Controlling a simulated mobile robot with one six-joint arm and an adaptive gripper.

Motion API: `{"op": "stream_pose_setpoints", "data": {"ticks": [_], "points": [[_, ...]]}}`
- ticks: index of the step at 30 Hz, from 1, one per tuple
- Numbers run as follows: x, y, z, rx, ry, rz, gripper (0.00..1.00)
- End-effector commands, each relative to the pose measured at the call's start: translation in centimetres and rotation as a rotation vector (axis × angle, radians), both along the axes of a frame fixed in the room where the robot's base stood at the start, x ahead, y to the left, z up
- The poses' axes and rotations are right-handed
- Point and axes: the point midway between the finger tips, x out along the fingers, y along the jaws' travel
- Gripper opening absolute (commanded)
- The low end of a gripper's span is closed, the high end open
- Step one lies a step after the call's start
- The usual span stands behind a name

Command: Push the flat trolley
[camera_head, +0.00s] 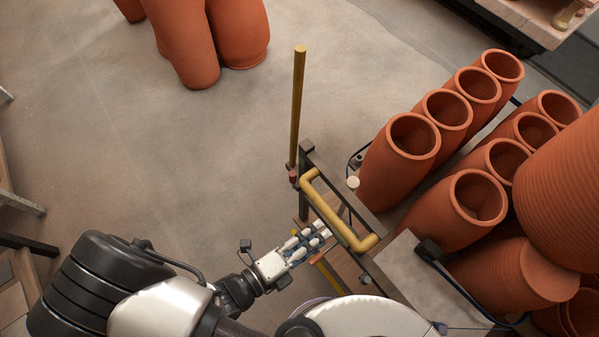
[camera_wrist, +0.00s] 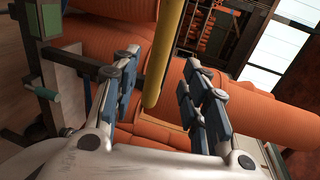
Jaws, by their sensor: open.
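The flat trolley has a dark end frame (camera_head: 318,165) and a yellow handle (camera_head: 340,217) bent like a long staple, in the head view. Large terracotta pots (camera_head: 398,160) stand and lie close together behind that end; they hide most of the trolley's deck. My gripper (camera_head: 322,231) is open just left of the handle's middle, its fingers pointing toward it. In the wrist view a yellow bar (camera_wrist: 165,50), apparently the handle, runs between the spread fingers of my gripper (camera_wrist: 160,80). I cannot tell whether they touch it.
A yellow upright pole (camera_head: 298,105) rises at the frame's far corner. More terracotta pots (camera_head: 185,40) stand on the floor at the top. A wooden bench or shelf (camera_head: 520,20) is at the top right, and wooden furniture edges show at the left. The concrete floor (camera_head: 130,130) left of the trolley is clear.

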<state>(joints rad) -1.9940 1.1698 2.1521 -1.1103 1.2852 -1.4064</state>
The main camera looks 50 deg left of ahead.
Motion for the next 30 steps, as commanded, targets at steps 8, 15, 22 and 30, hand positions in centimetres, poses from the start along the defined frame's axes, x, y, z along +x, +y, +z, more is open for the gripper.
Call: {"op": "stream_pose_setpoints", "data": {"ticks": [8, 15, 22, 30], "points": [[-3.9, 0.3, 0.8, 0.001, 0.001, 0.001, 0.41], [-4.3, 0.3, 0.9, -0.001, 0.000, -0.001, 0.41], [-4.3, 0.3, 0.9, -0.001, 0.000, -0.001, 0.41], [-3.9, 0.3, 1.1, 0.015, 0.003, -0.020, 0.41]]}}
